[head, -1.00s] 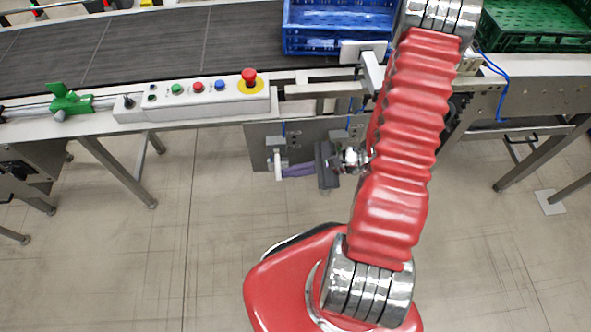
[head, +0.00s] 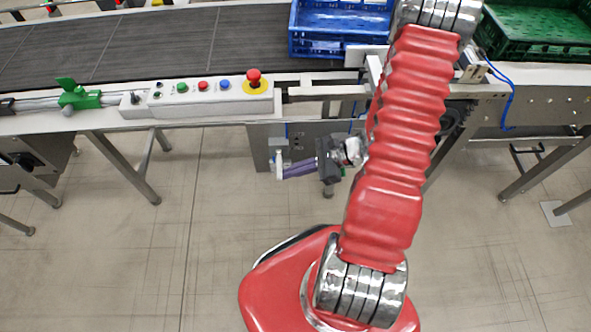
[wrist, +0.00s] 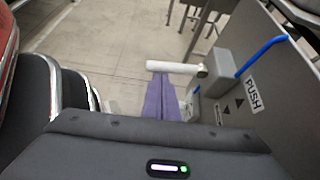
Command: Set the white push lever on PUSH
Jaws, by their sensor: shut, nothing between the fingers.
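The white push lever (head: 279,167) sticks out from a grey box on the metal panel under the conveyor. In the wrist view the lever (wrist: 172,67) lies crosswise, its pivot at the grey box (wrist: 224,71). A PUSH label (wrist: 254,96) with arrows is on the panel; a second word beside the arrows is partly hidden. My gripper (head: 285,174) has its purple fingers shut and empty. In the wrist view the fingertips (wrist: 160,77) are right at the lever's near side. I cannot tell whether they touch it.
A control box (head: 205,92) with coloured buttons and a red emergency stop (head: 254,77) sits on the conveyor edge above. A blue crate (head: 325,49) and a green crate (head: 530,48) stand behind. A blue cable (wrist: 262,52) runs by the lever box. The floor below is clear.

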